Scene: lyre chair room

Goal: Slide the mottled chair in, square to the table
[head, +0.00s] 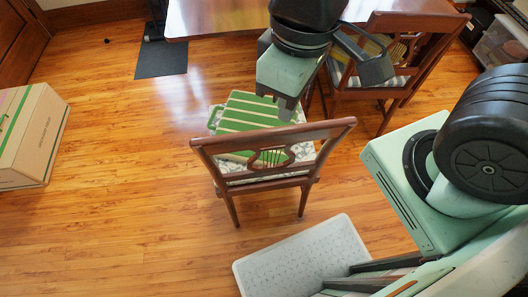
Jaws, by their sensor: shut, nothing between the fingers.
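A wooden lyre-back chair (272,131) stands in the middle of the head view, with its back toward me. Its mottled grey-white seat (262,175) shows below and around a green-and-cream striped item lying on it (250,108). The wooden table (225,15) is at the top, and a stretch of floor lies between it and this chair. My gripper (287,108) points down over the right part of the seat, just beyond the chair back; it is shut and empty. Whether it touches the chair I cannot tell. My arm hides part of the seat and table edge.
A second lyre-back chair (415,25) stands at the table's right, partly behind my arm. A cardboard box (30,135) is at the left. A dark mat (162,58) lies by the table. The floor at left centre (130,170) is clear.

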